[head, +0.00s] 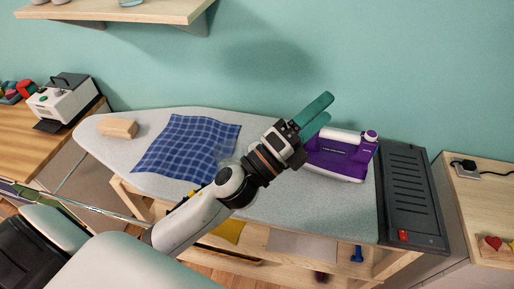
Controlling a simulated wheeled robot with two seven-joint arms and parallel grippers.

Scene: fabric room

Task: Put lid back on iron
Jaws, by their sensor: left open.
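A purple and white iron (342,155) lies on the grey ironing board (270,205) near its right end. My left gripper (318,109) reaches in from the left and is raised above the board, just up and left of the iron. Its green fingers are open, and I see nothing between them. The fingers and wrist cover part of the iron's left side. I cannot make out a separate lid, and I cannot tell whether the iron's opening is covered. My right gripper is not in view.
A blue checked cloth (185,145) and a wooden block (117,128) lie on the board's left half. A black panel (409,195) with a red switch borders the right end. A wall shelf (125,10) hangs above. Side tables stand left and right.

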